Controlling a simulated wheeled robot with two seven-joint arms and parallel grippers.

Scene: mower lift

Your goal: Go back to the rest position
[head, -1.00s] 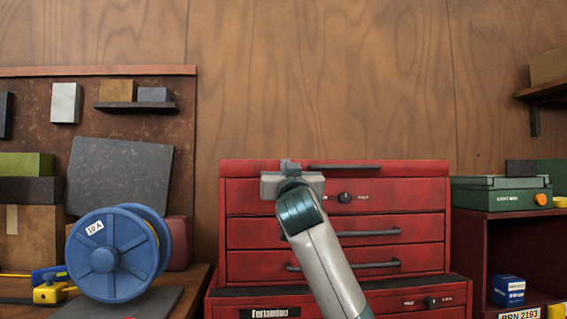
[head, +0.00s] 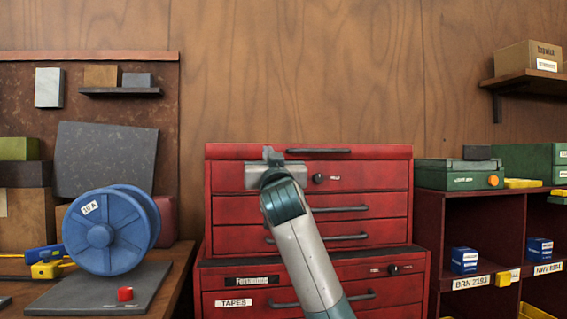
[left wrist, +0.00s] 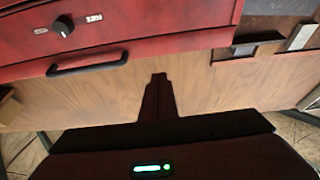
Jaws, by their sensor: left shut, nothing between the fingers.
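My left gripper (head: 270,154) is raised in front of the red tool cabinet in the head view, its grey arm coming up from the bottom. It is shut and empty. In the left wrist view its dark shut fingers (left wrist: 159,82) point up the picture, with nothing held between them. My right gripper is in neither view.
The red tool cabinet (head: 236,209) stands behind my arm. A dark red shelf unit (head: 428,220) with blue boxes (head: 463,260) stands at right.

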